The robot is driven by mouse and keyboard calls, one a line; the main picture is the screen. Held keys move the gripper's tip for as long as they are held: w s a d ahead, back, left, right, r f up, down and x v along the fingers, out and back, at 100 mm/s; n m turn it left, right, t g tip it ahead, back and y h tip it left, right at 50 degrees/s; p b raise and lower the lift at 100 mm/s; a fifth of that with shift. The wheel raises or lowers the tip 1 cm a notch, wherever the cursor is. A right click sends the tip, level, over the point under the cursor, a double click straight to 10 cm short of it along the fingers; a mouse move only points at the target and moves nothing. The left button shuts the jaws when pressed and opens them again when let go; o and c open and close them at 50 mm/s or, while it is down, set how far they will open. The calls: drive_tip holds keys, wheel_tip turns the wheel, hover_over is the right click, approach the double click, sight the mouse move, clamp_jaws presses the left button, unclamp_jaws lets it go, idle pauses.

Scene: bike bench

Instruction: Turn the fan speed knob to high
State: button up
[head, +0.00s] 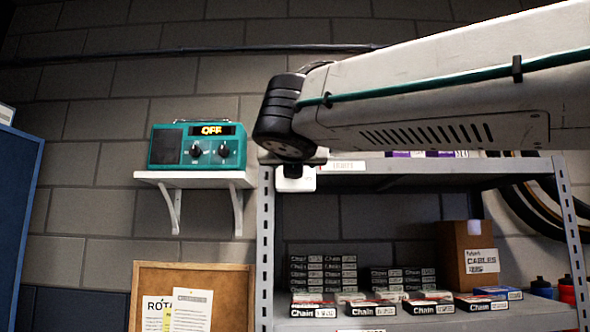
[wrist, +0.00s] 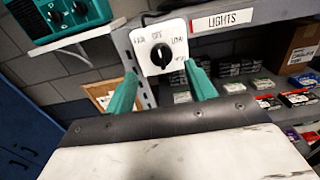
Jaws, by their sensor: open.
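The fan speed knob (wrist: 161,55) is black and sits on a white square plate (wrist: 146,37) at the corner of the grey shelf. Its grip stands about upright, in line with the OFF mark at the top. The left mark seems to read HIGH and the right one LOW; the lower right mark is too small to read. My gripper (wrist: 160,70) is open, its two teal fingers on either side of the plate's lower part in the wrist view. I cannot tell whether they touch it. In the head view the plate (head: 304,181) is mostly hidden behind my arm.
A teal radio (head: 197,147) with an OFF display and two knobs stands on a white wall shelf (head: 190,179) to the left. The grey shelf (head: 430,170) carries a LIGHTS label, chain boxes (head: 322,272) and a cables carton (head: 468,250). A corkboard (head: 235,285) is below.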

drive_tip(key=w, duration=0.5)
drive_tip(key=shift+w+d, duration=0.2)
drive_tip(key=shift+w, duration=0.2)
drive_tip(key=c, duration=1)
